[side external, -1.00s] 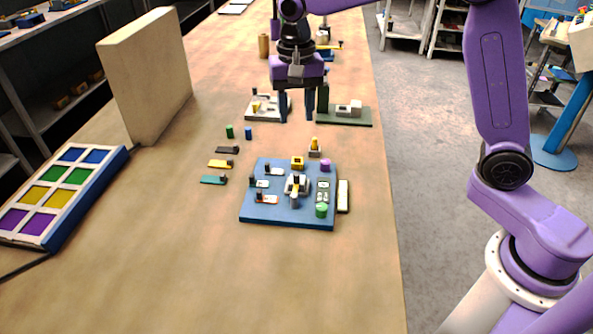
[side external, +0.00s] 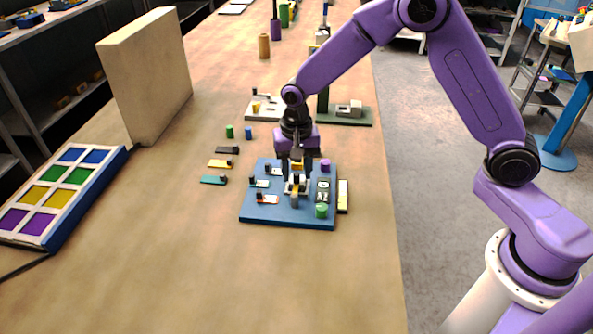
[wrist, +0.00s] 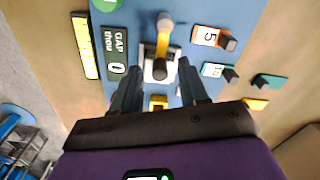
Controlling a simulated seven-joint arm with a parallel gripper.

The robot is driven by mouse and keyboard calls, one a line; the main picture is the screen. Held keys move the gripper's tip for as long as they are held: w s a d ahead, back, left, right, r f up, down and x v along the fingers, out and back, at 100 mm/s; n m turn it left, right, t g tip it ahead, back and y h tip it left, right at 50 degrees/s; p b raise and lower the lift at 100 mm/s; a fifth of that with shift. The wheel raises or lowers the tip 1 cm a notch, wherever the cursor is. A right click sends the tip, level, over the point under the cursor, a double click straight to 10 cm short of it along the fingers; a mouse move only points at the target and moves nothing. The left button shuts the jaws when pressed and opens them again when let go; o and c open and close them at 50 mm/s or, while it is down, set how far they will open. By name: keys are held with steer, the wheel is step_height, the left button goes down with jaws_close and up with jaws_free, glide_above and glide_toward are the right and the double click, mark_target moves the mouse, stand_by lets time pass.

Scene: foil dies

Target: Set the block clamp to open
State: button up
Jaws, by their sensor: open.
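The blue board (side external: 262,215) lies on the bench. What looks like the block clamp (side external: 295,190) is the pale block with an orange lever at its middle. In the wrist view the clamp (wrist: 150,72) shows its orange lever (wrist: 163,38) pointing to the top of the picture, with a dark knob beside its lower end. My gripper (side external: 295,174) is pointing down just over the clamp. In the wrist view my gripper (wrist: 160,84) is open and empty, with one finger on each side of the clamp's near end. I cannot tell whether they touch.
A GAP thou display (wrist: 115,52) showing 0 sits beside the clamp. A green knob (side external: 321,210), a purple knob (side external: 325,165) and small tagged strips (side external: 267,199) share the board. Loose strips (side external: 213,180) lie to its left. The bench front is clear.

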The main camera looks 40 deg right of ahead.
steer(key=shift+f, duration=0.4)
jaws_close()
